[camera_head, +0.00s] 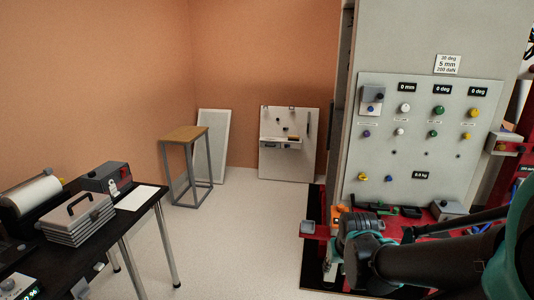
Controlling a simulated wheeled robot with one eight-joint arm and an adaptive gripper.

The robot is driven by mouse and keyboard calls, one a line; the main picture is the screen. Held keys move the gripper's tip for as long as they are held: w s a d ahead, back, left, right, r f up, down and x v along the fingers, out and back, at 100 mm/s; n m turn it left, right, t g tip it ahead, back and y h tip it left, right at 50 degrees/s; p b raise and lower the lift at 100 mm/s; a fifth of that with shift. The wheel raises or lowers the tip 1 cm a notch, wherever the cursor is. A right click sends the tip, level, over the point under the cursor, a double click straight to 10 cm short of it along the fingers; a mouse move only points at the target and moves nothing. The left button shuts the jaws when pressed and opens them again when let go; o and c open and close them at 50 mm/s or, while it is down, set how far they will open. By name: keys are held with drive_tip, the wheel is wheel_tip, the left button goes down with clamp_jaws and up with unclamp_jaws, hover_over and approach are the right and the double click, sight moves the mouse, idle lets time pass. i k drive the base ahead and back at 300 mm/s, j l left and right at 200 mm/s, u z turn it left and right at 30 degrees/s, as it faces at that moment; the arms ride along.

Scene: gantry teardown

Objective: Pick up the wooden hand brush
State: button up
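I cannot make out a wooden hand brush anywhere in the head view. My arm comes in from the lower right, with its grey wrist end over the left part of the red bench (312,228). My gripper (337,268) seems to be at that end, low in the picture. Its fingers are too small and too covered by the wrist to tell whether they are open or shut. Part of the bench top is hidden behind my arm.
A grey control panel (386,150) with coloured knobs stands behind the bench. At left is a black table (145,203) with a grey case (78,220) and boxes. A wood-topped stand (186,133) and a white pegboard (300,165) are at the back. The floor between is clear.

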sight(290, 138)
drive_tip(key=i+u, duration=0.45)
drive_tip(key=i, duration=1.95)
drive_tip(key=i+j+z, duration=0.15)
drive_tip(key=i, duration=1.2)
drive_tip(key=i+j+z, duration=0.15)
drive_tip(key=i+z, duration=0.2)
drive_tip(key=i, duration=0.15)
drive_tip(key=i+j+z, duration=0.25)
drive_tip(key=i+z, duration=0.15)
drive_tip(key=i+j+z, duration=0.35)
drive_tip(key=i+j, duration=0.1)
